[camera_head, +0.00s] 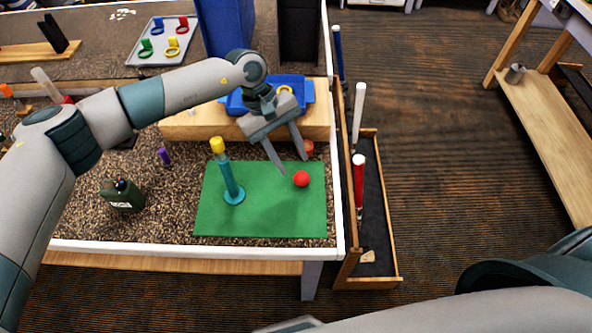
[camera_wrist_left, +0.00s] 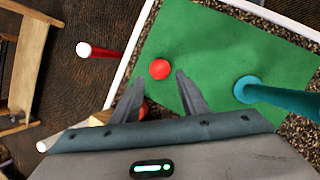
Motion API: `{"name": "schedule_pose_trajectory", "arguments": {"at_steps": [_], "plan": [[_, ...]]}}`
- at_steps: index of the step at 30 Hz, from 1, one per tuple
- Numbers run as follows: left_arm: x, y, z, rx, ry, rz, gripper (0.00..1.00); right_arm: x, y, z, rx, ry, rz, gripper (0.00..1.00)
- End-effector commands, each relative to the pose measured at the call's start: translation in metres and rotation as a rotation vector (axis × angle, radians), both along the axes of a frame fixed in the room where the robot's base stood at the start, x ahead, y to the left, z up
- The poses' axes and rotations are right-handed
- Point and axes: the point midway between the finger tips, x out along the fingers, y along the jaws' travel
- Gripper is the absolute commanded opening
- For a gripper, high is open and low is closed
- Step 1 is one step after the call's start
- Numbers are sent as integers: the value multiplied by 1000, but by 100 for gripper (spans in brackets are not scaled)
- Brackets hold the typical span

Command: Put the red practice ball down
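The red practice ball (camera_head: 301,179) rests on the green mat (camera_head: 262,222), near the mat's right side. My left gripper (camera_head: 295,167) is open above the mat, with its fingertips apart and nothing between them. In the left wrist view, the ball (camera_wrist_left: 159,69) shows just beyond the tips of the open left gripper (camera_wrist_left: 160,77), apart from both fingers. My right gripper is out of view.
A teal post with a yellow top (camera_head: 229,176) stands on the mat left of the ball. A wooden block with a blue tray (camera_head: 235,103) lies behind. An orange-red object (camera_head: 308,147) sits beside it. A wooden rack with clubs (camera_head: 375,225) stands off the table's right edge.

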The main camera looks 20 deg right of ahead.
Motion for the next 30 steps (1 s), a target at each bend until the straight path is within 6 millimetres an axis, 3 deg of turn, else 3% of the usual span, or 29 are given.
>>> {"name": "schedule_pose_trajectory", "arguments": {"at_steps": [3, 12, 30], "plan": [[9, 7, 18, -1, -3, 1, 40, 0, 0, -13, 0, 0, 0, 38], [18, 16, 53, -2, -1, 0, 40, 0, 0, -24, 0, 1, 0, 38], [19, 17, 59, -2, 0, 0, 40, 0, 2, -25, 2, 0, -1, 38]]}}
